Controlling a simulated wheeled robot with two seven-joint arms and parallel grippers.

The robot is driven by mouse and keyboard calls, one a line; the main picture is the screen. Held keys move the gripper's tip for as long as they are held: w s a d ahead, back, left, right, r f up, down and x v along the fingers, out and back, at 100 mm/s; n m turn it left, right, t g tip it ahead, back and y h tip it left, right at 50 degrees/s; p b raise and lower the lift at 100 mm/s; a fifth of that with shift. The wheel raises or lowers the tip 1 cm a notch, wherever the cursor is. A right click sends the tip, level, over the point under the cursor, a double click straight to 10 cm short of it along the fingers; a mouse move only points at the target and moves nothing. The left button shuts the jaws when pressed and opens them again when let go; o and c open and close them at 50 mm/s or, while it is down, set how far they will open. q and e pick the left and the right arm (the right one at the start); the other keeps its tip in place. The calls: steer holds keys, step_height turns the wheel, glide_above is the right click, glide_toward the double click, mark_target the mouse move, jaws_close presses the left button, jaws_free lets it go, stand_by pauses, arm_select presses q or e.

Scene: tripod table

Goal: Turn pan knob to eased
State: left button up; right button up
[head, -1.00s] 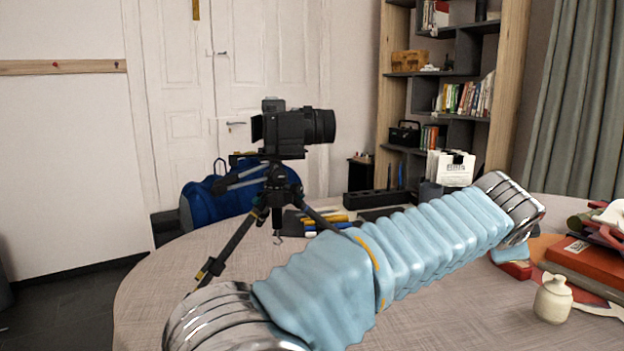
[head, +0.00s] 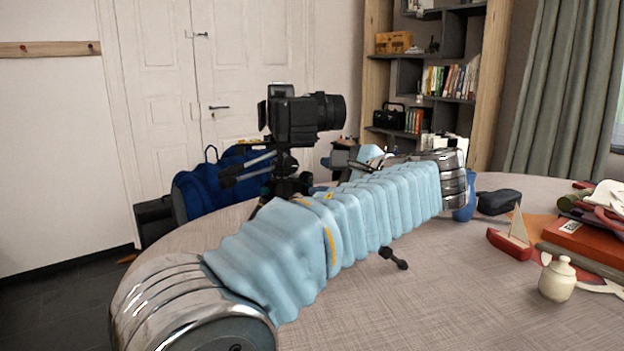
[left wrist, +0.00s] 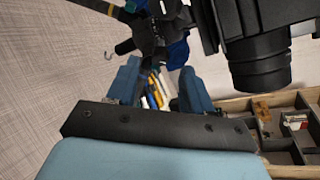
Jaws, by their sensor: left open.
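A black camera (head: 298,117) sits on the head (head: 284,164) of a small black tripod on the table. Handles stick out to the left of this head. In the left wrist view the camera (left wrist: 262,60) is at the upper right and the tripod head (left wrist: 155,32) at the top. I cannot tell which small part is the pan knob. My left gripper (head: 340,158) is just right of the tripod head. In the left wrist view its two blue fingers (left wrist: 160,88) are apart with nothing between them, pointing toward the tripod head. My arm hides most of the tripod legs. My right gripper is out of view.
A small black dumbbell-shaped object (head: 393,258) lies in front of my arm. A toy sailboat (head: 513,238), a cream jar (head: 557,279), a red book (head: 585,240) and a black case (head: 498,201) are at the right. The table's front middle is clear.

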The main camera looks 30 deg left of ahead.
mark_target(309, 178)
arm_select(q)
steer(key=shift+x, duration=2.35)
steer(key=shift+c, duration=0.5)
jaws_close()
steer(key=shift+f+n+b, duration=0.3)
steer(key=shift+f+b, duration=0.05)
steer(key=shift+b, duration=0.65)
steer(key=shift+r+t, duration=0.1)
steer(key=shift+t, duration=0.2)
steer(key=shift+r, duration=0.2)
